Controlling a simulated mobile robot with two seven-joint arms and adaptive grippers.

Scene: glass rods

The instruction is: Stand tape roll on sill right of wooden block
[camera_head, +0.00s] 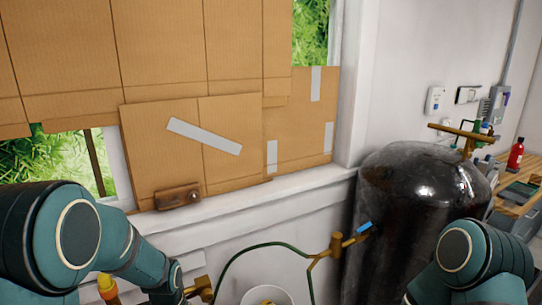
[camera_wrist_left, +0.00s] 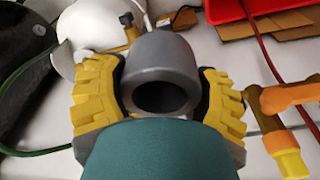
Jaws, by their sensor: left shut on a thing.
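The wooden block (camera_head: 178,197) is small and brown and sits on the white window sill (camera_head: 240,197), against the cardboard. The sill to the right of the block looks bare. In the left wrist view, my left gripper (camera_wrist_left: 160,78) has its yellow fingers shut on both sides of the grey tape roll (camera_wrist_left: 158,52). The dark hole of the roll faces the camera. In the head view, my left arm reaches down at the lower left, and the gripper and roll do not show. My right arm is at the lower right; its gripper is out of view.
Taped cardboard (camera_head: 225,140) covers the window above the sill. A large black tank (camera_head: 415,195) stands right of the sill, with a brass valve (camera_head: 335,245) and green hose beside it. A white bowl (camera_wrist_left: 85,28) and a red tray (camera_wrist_left: 250,8) lie near my left gripper.

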